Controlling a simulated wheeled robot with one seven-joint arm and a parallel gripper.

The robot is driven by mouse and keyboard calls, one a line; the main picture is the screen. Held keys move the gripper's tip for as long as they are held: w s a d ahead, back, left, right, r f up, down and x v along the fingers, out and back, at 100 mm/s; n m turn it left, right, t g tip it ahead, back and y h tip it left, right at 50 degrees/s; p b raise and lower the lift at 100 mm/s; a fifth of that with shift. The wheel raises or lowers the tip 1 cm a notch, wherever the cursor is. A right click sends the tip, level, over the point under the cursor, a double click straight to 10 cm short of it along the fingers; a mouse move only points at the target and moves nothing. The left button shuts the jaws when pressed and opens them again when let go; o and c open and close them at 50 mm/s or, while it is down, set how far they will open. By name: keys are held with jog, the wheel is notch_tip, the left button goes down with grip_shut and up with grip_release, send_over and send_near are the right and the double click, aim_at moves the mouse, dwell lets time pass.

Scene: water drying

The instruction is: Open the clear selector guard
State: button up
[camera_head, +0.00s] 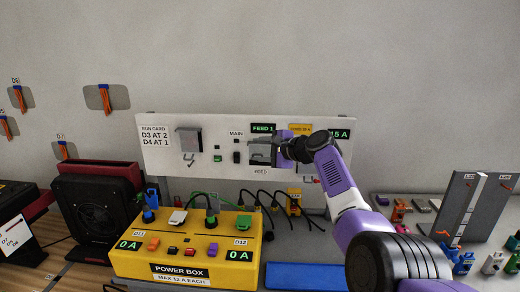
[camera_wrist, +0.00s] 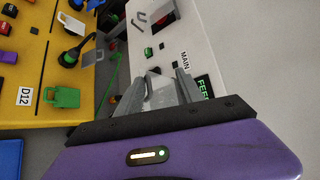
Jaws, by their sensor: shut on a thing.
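The clear selector guard (camera_head: 259,153) is on the white wall panel (camera_head: 215,125), between the FEED 1 display and the FEED label. My gripper (camera_head: 279,150) reaches it from the right and hides part of it. In the wrist view the two grey fingers of my gripper (camera_wrist: 158,92) are on either side of the pale, clear guard (camera_wrist: 158,98), shut on it. The selector behind it is hidden. I cannot tell how far the guard is tilted.
A second cover (camera_head: 189,141) is on the panel's left. A yellow power box (camera_head: 185,250) with plugs and cables stands below. A blue mat (camera_head: 305,276) lies to its right. A black fan unit (camera_head: 98,215) is at left; small coloured parts (camera_head: 463,262) are at right.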

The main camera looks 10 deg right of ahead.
jog(key=shift+r, duration=0.25)
jog(key=v, duration=0.7)
jog(key=shift+s+d, duration=0.2)
jog(key=shift+s, duration=0.15)
jog(key=shift+f, duration=0.2)
